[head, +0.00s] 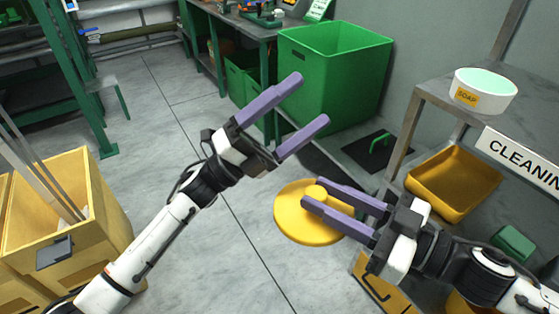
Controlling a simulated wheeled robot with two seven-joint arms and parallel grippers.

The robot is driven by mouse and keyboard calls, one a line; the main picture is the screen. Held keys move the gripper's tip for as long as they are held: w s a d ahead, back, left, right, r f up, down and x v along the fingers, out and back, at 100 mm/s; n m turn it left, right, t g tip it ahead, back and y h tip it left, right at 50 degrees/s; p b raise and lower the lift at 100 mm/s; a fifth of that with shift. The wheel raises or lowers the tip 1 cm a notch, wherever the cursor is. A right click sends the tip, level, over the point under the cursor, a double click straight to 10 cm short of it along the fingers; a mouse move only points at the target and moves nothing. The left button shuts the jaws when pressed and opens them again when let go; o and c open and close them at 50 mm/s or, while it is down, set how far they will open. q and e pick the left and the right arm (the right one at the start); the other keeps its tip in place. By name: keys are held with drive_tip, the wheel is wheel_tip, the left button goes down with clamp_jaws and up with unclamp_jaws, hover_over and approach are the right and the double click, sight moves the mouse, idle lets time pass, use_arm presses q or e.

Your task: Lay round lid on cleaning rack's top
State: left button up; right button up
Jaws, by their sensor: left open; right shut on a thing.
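The round lid (290,222) is a yellow disc with a small knob. My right gripper (312,192) is shut on its knob and holds it in front of the rack, at the left of the rack. The cleaning rack (440,90) stands at the right, with a grey top and a sign (525,160) reading "CLEANIN", cut off by the picture edge. My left gripper (312,100) is open and empty, up and left of the lid, in front of a green bin.
A white soap bowl (485,92) stands on the rack's top. A yellow tray (454,184) and a green block (513,243) are on the level below. A large green bin (330,75) stands behind. A yellow crate (95,210) is at the left.

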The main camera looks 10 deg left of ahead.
use_arm(q)
drive_tip(key=s+d+r+m+g, duration=0.1)
drive_tip(key=s+d+m+g, duration=0.3)
drive_tip(key=m+g, duration=0.8)
drive_tip(key=s+f+m+g+y, duration=0.1)
drive_tip(key=m+y, duration=0.1)
drive_tip(key=m, duration=0.2)
drive_tip(key=a+f+m+g+y, duration=0.1)
drive_tip(key=f+m+g+y, duration=0.1)
drive_tip(key=m, duration=0.1)
drive_tip(key=s+a+f+m+g+y, duration=0.1)
drive_tip(key=m+y, duration=0.1)
drive_tip(key=m, duration=0.2)
drive_tip(key=shift+s+a+f+m+g, duration=0.1)
drive_tip(key=shift+s+f+m+g, duration=0.2)
drive_tip(key=shift+s+g, duration=0.1)
drive_tip(key=a+f+m+y, duration=0.3)
drive_tip(key=a+y, duration=0.1)
drive_tip(key=shift+g, duration=0.3)
drive_tip(key=x, duration=1.1)
drive_tip(key=shift+s+d+r, duration=0.15)
drive_tip(key=shift+s+d, duration=0.1)
drive_tip(key=shift+s, duration=0.2)
drive_tip(key=c, duration=1.5)
drive_tip(key=o, duration=1.5)
